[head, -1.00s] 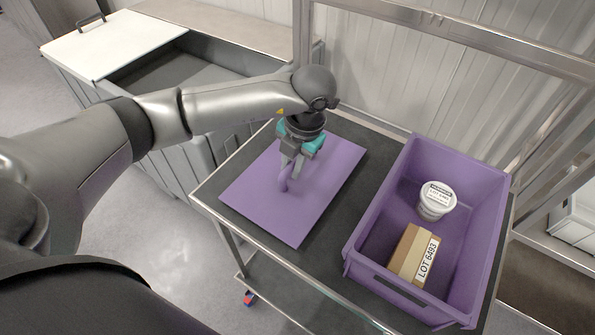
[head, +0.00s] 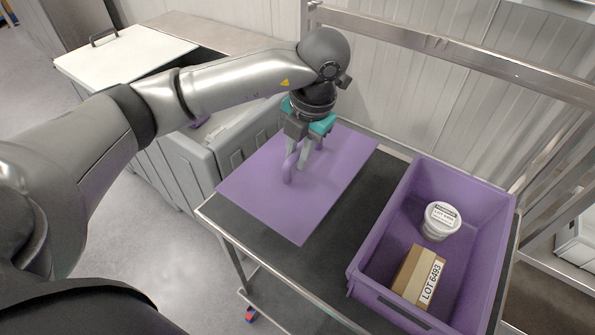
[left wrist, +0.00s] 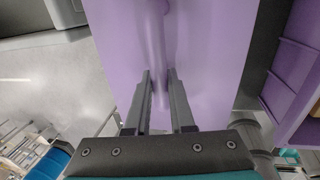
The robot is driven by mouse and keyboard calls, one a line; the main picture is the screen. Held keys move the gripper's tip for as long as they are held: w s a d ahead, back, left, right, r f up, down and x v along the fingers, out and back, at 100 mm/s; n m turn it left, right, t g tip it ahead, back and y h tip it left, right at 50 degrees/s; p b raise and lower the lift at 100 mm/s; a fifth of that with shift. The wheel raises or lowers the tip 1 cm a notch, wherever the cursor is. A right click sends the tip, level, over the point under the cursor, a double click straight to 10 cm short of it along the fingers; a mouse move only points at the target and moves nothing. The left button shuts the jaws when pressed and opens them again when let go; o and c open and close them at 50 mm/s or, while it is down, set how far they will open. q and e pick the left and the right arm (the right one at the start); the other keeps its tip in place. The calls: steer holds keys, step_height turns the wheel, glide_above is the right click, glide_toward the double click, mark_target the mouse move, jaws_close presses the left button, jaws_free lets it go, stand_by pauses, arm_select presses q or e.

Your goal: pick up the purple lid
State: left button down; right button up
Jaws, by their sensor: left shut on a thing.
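The purple lid (head: 270,196) is a flat sheet with a raised loop handle (head: 289,166) in its middle. In the head view it appears raised above the dark cart top, and its left edge overhangs the cart. My left gripper (head: 297,172) points down and is shut on the lid's handle. In the left wrist view the two fingers (left wrist: 160,95) sit on either side of the handle (left wrist: 156,50), with the purple lid (left wrist: 215,50) filling the middle. My right gripper is not in view.
A purple crate (head: 362,268) stands at the right of the cart, holding a white tub (head: 441,221) and a cardboard box (head: 417,275) labelled LOT 6493. A grey bin with a white cover (head: 125,58) stands behind left. Metal frame rails (head: 450,52) run behind the cart.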

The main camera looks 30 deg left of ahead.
mark_target(298, 151)
arm_select(q)
step_height(298, 151, up, 12)
steer(key=p, duration=0.2)
steer(key=shift+f, duration=0.25)
steer(key=c, duration=1.4)
jaws_free()
jaws_close()
stand_by(0.4)
